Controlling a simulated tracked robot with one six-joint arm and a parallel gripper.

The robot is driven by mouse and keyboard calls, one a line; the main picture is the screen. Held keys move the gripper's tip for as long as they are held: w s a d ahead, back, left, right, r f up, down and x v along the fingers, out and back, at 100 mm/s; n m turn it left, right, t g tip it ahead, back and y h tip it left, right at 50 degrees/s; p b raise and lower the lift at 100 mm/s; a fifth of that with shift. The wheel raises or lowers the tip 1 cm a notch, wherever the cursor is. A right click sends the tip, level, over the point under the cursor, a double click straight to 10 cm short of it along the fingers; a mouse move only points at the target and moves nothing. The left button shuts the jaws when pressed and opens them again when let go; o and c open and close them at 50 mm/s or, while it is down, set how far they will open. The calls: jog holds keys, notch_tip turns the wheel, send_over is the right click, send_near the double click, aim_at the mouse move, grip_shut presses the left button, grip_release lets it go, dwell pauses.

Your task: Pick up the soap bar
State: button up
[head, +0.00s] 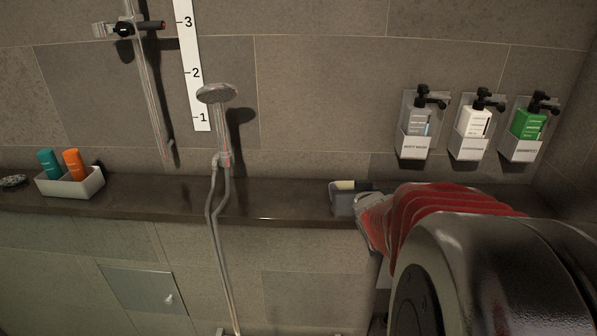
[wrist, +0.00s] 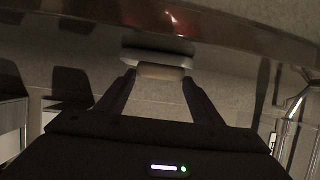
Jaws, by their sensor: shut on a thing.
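The pale beige soap bar (wrist: 162,72) shows in the wrist view between the two fingertips of my gripper (wrist: 159,80). The dark fingers meet it at its left and right ends, and the gripper is shut on it. A pale rounded thing (wrist: 155,56) lies just behind the bar; I cannot tell whether they touch. In the head view my gripper (head: 368,207) is at the shelf's right part, largely hidden by my red-sleeved arm. The soap bar cannot be made out clearly there.
A small grey container (head: 343,203) stands on the dark shelf (head: 275,203) beside my gripper. A white tray (head: 72,186) with teal and orange bottles stands far left. The shower hose (head: 213,205) hangs in front of the shelf.

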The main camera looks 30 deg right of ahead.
notch_tip(320, 180, up, 8)
jog(key=shift+r, duration=0.25)
dwell(0.5)
dwell(0.7)
